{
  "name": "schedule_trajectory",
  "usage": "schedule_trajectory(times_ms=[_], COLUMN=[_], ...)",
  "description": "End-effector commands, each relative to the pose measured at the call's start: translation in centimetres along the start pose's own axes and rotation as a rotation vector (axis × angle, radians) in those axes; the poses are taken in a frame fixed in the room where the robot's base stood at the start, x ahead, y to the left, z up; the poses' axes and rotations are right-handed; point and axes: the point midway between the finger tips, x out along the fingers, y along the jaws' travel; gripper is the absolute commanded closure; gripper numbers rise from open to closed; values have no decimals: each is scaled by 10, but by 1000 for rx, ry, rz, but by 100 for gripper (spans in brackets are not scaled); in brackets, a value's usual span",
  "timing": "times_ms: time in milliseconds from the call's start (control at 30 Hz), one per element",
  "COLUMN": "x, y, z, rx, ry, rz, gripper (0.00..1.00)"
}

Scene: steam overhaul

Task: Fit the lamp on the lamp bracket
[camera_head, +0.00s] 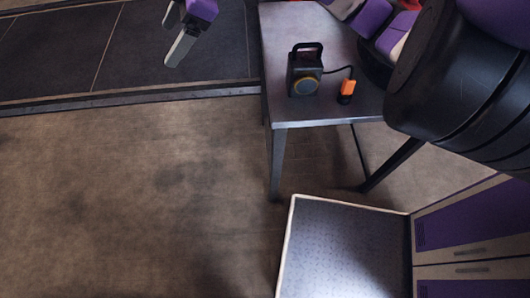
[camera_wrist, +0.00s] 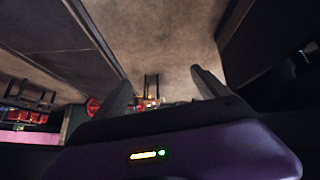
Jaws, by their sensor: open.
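The lamp (camera_head: 304,75) is a dark box with a top handle and a round, yellow-ringed lens. It stands upright on a grey metal table (camera_head: 310,22). A black cable runs from it to an orange-topped plug piece (camera_head: 347,88) on the same table. My gripper (camera_head: 173,42) is at the top of the head view, left of the table and apart from the lamp. In the wrist view my gripper (camera_wrist: 160,82) has its two dark fingers spread with nothing between them. I cannot make out the lamp bracket in either view.
A tray-like, pale-rimmed platform (camera_head: 346,250) lies below the table, beside purple-fronted drawers (camera_head: 468,228). My arm covers the table's right side. The brown floor (camera_head: 130,200) at left is clear. Small red parts (camera_wrist: 93,106) show far off in the wrist view.

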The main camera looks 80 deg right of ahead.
Motion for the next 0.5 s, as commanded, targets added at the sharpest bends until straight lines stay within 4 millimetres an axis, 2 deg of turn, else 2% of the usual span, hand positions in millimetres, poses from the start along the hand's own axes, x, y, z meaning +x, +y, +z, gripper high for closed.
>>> schedule_trajectory(times_ms=[33,100,200,333,400,500], x=[12,20,26,26,26,28], y=[-12,-22,-37,-56,-66,-78], z=[-36,-77,-128,-178,-196,-212], rx=[4,20,66,158,221,320], ry=[114,257,446,663,761,880], rz=[-11,-14,-19,-30,-33,-36], gripper=[15,15,15,15,15,15])
